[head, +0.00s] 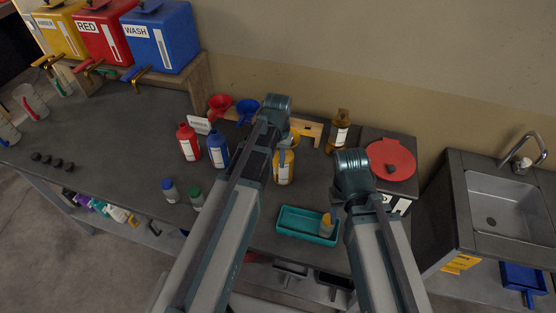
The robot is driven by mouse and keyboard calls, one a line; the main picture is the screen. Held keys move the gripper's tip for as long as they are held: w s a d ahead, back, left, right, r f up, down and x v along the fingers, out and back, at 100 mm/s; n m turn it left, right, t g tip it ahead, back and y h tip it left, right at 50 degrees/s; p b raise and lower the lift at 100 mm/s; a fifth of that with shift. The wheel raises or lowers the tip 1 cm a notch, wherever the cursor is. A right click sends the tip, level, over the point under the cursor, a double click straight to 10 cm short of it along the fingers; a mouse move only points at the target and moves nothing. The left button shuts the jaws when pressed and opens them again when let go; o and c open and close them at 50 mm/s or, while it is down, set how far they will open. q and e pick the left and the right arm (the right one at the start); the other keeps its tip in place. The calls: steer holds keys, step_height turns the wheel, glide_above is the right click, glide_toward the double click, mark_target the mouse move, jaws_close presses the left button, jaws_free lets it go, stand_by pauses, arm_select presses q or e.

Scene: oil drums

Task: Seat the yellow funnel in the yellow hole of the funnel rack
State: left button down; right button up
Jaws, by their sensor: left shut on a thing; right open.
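The wooden funnel rack (311,129) stands at the back of the bench. A red funnel (220,102) and a blue funnel (247,106) sit at its left part. The yellow funnel (294,136) shows only in part, beside my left wrist and just in front of the rack. My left gripper (284,141) is shut on it; its fingertips are mostly hidden by the arm. The yellow hole is hidden, and I cannot tell whether the funnel touches the rack. My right gripper (350,209) is open over the bench's right part, largely hidden by its own wrist.
A yellow bottle (284,169) stands just below the yellow funnel. Red (188,144) and blue (218,149) bottles stand to the left. An amber bottle (340,134) stands right of the rack. A teal tray (290,232) holds a small container.

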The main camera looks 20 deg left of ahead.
mark_target(278, 152)
arm_select(q)
steer(key=shift+r+p, duration=0.9)
stand_by(0.4)
steer(key=shift+r+p, duration=2.15)
steer(key=shift+f, duration=0.1)
